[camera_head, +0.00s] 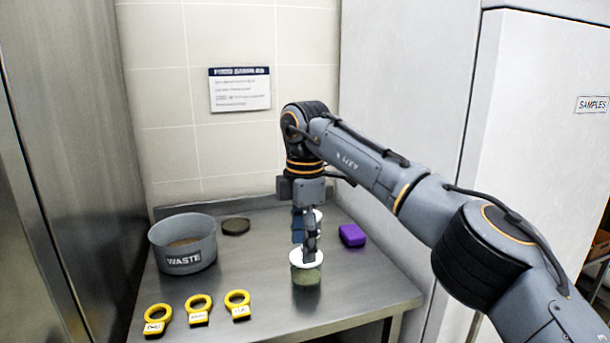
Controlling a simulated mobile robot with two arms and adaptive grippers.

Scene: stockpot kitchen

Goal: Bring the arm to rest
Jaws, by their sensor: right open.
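My right arm reaches in from the right over the steel counter (250,290). Its gripper (310,252) points down and is open, with its fingertips at or just above the white lid of a greenish jar (306,277). The jar stands upright near the counter's front middle. I cannot tell whether the fingers touch the lid. A blue item (297,226) and something white behind the gripper are mostly hidden by it. My left gripper is not in view.
A grey WASTE tub (183,262) stands at the left, with a dark round disc (236,227) beside it. Yellow ring tags (198,310) lie at the front left. A purple block (352,235) sits right of the gripper. A wall and a SAMPLES cabinet (545,120) bound the counter.

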